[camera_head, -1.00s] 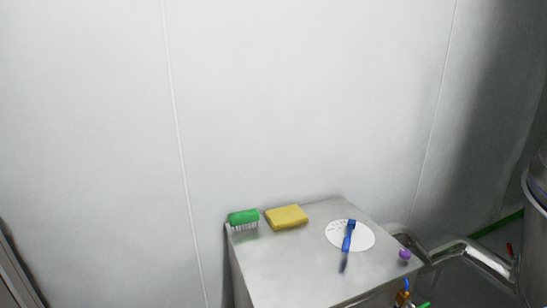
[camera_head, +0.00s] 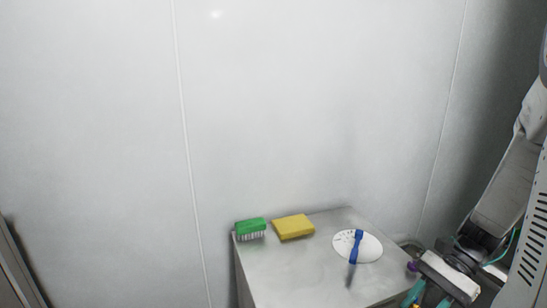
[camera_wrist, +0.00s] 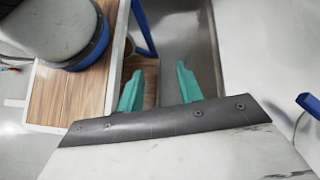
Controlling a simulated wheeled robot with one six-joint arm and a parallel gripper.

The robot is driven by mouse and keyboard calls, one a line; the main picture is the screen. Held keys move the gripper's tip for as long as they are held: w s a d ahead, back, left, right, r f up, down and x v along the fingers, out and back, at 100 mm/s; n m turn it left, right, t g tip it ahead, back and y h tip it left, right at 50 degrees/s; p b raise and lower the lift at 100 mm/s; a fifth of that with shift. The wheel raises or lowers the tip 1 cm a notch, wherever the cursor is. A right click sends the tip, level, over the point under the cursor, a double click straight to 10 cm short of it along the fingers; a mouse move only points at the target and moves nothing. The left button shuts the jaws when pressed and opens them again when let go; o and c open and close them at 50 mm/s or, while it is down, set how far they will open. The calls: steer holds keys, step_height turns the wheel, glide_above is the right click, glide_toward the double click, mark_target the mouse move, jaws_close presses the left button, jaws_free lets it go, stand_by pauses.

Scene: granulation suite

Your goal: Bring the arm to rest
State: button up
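My gripper (camera_wrist: 158,88) shows in the wrist view with its two teal fingers apart and nothing between them. In the head view, my gripper (camera_head: 415,293) is at the lower right, beside the right edge of the metal table (camera_head: 290,275). My grey and white arm runs up from it along the right edge of the picture. The fingertips are partly cut off at the bottom of the head view.
On the table are a green brush (camera_head: 251,228), a yellow sponge (camera_head: 294,227) and a blue-handled tool (camera_head: 356,246) across a white disc (camera_head: 371,248). A purple knob (camera_head: 411,267) sits beside my gripper. The wrist view shows a wood-patterned surface (camera_wrist: 60,97) and a grey round vessel (camera_wrist: 62,28).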

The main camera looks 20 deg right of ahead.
steer(key=s+a+r+n+t+h, duration=0.3)
steer(key=a+r+n+h, duration=0.6)
steer(key=a+r+n, duration=0.4)
step_height(320, 180, up, 3)
steer(key=shift+s+a+n+h, duration=0.15)
steer(key=shift+s+n+h, duration=0.25)
steer(key=shift+n, duration=0.8)
